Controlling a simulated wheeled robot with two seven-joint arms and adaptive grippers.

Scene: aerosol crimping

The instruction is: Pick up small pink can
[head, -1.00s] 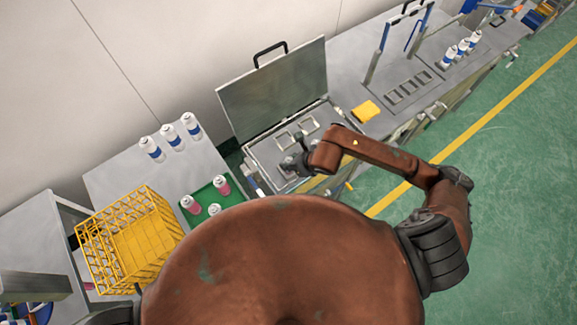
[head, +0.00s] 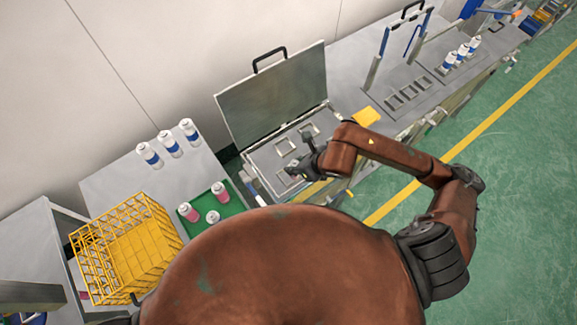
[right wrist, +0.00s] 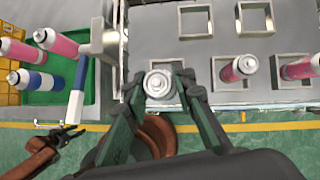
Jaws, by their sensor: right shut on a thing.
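My right gripper (head: 300,158) is over the front edge of the open metal case (head: 271,154). In the right wrist view its fingers (right wrist: 160,88) close around a small can (right wrist: 159,83), seen from above with a silver-white top. Its side colour is hidden there. More pink cans (head: 188,212) (head: 220,191) stand in the green tray (head: 237,208) at the left.
A yellow wire basket (head: 165,222) stands left of the tray. Several white-and-blue cans (head: 149,155) stand behind it. The case lid (head: 275,95) is raised behind the gripper. A yellow cloth-like item (head: 367,116) lies to the right.

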